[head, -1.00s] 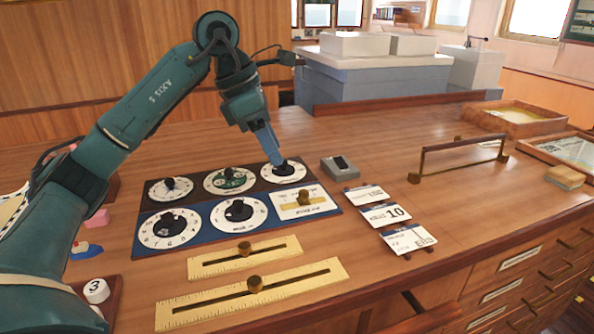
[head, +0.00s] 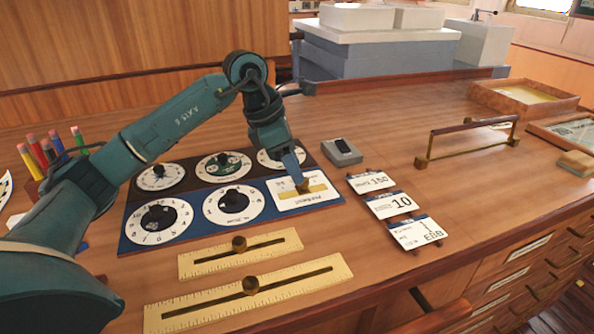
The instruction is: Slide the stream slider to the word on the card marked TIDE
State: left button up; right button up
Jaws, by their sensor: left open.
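A white slider plate (head: 287,203) with a brass bar and a dark brass knob (head: 303,188) sits at the lower right of the dial panel; I take it for the stream slider. Its lettering is too small to read. My left gripper (head: 298,179) is open, pointing down with its fingertips at the knob, partly hiding it. I cannot tell whether they touch it. Three cards lie in a rack right of the panel. The nearest card (head: 417,233) reads EBB; its small heading is not legible, so I cannot confirm TIDE. My right gripper is not in view.
Several round dials, one of them a white dial (head: 235,205), fill the rest of the panel. Two brass rulers with knobs, the shorter ruler (head: 205,262) and longer ruler (head: 190,313), lie in front. A grey box (head: 342,152) stands behind the cards. A brass-ended rail (head: 470,128) stands right.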

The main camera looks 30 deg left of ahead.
pick_arm(q)
jog(key=shift+x, duration=1.25)
jog(key=shift+c, duration=0.4)
grip_shut()
